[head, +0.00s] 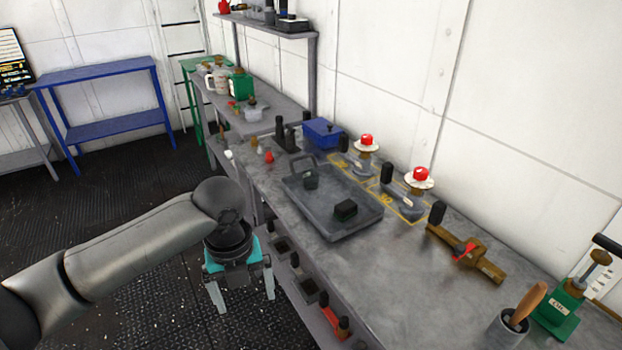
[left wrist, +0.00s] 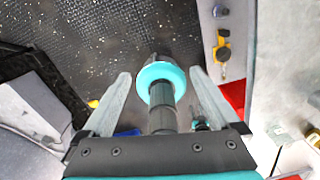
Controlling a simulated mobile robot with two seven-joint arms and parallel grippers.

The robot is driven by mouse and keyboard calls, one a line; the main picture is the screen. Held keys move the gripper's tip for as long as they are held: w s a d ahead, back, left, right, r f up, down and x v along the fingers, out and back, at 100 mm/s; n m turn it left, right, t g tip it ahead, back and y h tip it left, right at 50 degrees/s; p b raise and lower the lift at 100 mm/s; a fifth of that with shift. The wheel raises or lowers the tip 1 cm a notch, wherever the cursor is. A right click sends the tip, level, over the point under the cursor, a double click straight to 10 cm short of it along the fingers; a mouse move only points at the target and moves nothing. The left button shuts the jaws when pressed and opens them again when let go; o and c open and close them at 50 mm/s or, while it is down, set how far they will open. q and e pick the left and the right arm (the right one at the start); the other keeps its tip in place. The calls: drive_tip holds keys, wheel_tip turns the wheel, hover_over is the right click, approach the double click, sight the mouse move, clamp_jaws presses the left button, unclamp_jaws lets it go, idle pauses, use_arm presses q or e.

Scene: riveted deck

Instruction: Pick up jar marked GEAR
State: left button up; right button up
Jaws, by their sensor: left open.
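I cannot make out the word GEAR on anything in these frames. Several small jars and cans (head: 221,82) stand at the far end of the bench in the head view, too small to read. My left gripper (head: 243,292) hangs fingers down beside the bench's front edge, over the dark floor, well apart from those jars. Its two fingers are spread, and they also show in the left wrist view (left wrist: 161,78), with no jar held between them. My right gripper is in neither view.
A grey tray (head: 325,228) with dark items sits mid-bench. Behind it are a blue box (head: 322,132) and red-topped devices (head: 419,176). A blue table (head: 98,72) is far left.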

use_arm(q)
drive_tip(key=shift+s+a+r, duration=0.1)
drive_tip(key=shift+s+r, duration=0.1)
drive_tip(key=shift+r, duration=0.05)
